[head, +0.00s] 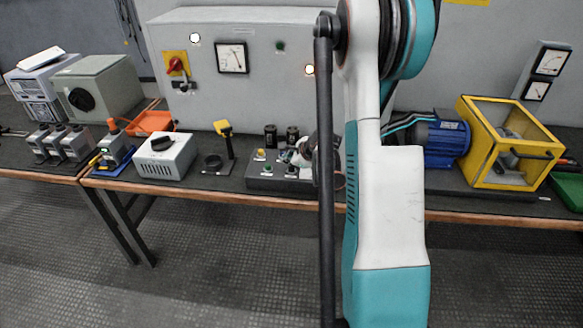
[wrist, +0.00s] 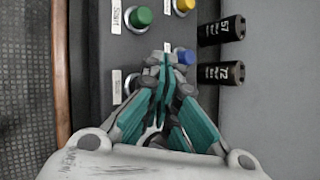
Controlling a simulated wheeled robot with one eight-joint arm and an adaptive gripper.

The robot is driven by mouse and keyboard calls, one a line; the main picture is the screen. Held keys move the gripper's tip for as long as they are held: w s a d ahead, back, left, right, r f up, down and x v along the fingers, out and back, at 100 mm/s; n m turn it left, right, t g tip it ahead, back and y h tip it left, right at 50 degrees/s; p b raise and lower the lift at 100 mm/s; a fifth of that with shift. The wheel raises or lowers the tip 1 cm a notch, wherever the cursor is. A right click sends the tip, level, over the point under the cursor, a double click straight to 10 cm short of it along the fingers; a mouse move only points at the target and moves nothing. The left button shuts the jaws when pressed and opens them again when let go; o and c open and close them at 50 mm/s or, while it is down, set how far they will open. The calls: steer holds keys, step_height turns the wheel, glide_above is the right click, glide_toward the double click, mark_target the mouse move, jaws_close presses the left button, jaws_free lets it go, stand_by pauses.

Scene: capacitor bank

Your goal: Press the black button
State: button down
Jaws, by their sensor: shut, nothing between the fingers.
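The dark control box (head: 252,183) sits near the front of the bench and fills the middle of the wrist view (wrist: 91,60). It carries a green button (wrist: 139,18), a yellow button (wrist: 184,5) and a blue button (wrist: 185,56). A dark button (wrist: 131,84), which looks like the black one, is beside a white label, partly covered by my gripper. My gripper (wrist: 166,64) is shut and empty, with its fingertips over the box between the dark and blue buttons. I cannot tell whether it touches the box. In the head view my arm hides part of the box.
Two black cylinders labelled 57 (wrist: 222,30) and 72 (wrist: 220,73) stand behind the box. A grey cabinet (head: 250,95) rises at the back. A blue motor (head: 441,140) and yellow-framed guard (head: 482,170) are to the right; a grey knob box (head: 165,160) is to the left.

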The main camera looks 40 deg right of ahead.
mark_target(290, 168)
steer(key=shift+f+b, duration=0.7)
steer(key=shift+f, duration=0.15)
stand_by(0.7)
stand_by(0.4)
steer(key=shift+r+p, duration=0.85)
steer(key=shift+r, duration=0.55)
steer(key=shift+r+p, duration=1.6)
steer(key=shift+r, duration=0.9)
